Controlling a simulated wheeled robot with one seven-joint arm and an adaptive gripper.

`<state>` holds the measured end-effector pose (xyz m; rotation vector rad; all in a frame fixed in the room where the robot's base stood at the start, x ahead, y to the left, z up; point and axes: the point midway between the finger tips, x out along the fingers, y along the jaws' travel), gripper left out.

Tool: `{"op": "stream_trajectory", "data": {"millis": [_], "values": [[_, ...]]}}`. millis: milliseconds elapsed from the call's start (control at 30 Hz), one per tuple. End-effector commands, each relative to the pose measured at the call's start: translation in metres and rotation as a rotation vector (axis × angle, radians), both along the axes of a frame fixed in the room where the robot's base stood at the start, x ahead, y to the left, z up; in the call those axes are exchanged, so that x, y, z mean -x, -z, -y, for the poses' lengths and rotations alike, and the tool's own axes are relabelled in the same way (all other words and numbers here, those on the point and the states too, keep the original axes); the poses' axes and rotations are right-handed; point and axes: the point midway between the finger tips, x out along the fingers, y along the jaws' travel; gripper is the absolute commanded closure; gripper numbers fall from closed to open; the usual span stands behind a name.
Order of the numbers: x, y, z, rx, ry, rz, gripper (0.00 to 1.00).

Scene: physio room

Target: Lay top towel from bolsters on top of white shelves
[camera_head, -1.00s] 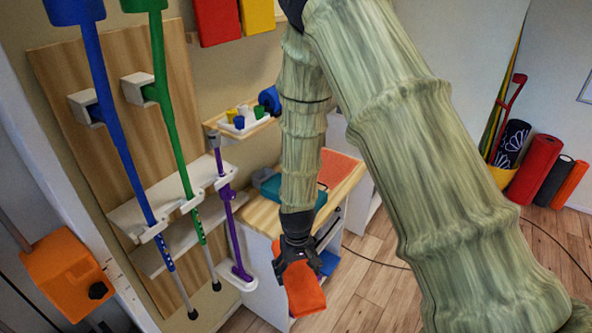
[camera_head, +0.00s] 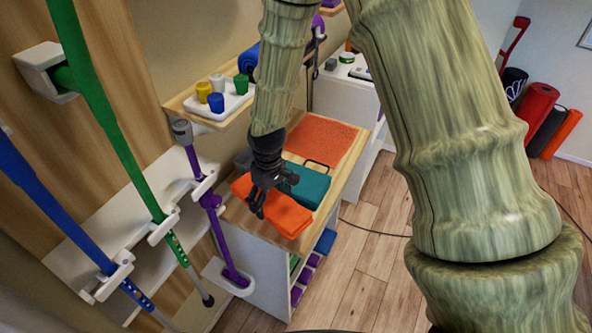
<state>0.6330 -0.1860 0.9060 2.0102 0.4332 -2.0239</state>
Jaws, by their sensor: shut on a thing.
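My gripper (camera_head: 257,209) is shut on a folded orange towel (camera_head: 288,217), holding it near its left half. The towel is over the front end of the wooden top (camera_head: 236,213) of the white shelves (camera_head: 262,268). I cannot tell whether it touches the top. Its right end reaches the front right edge. The fingers and wrist cover part of the towel. Red, dark and orange rolls (camera_head: 537,110), possibly the bolsters, lean by the far right wall.
A teal case (camera_head: 308,186) sits right behind the towel, with an orange textured mat (camera_head: 322,138) beyond. A purple crutch (camera_head: 211,203) stands close on the left. A wall shelf with a white tray (camera_head: 226,105) of coloured cups is above. My arm hides part of the room.

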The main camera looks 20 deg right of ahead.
Motion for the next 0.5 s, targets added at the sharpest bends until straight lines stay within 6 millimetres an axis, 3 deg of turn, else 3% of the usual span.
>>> {"op": "stream_trajectory", "data": {"millis": [233,500], "values": [[-0.031,0.003,0.013,0.016,-0.213,0.004,0.46],[-0.036,0.012,0.017,0.025,-0.271,0.003,0.46]]}}
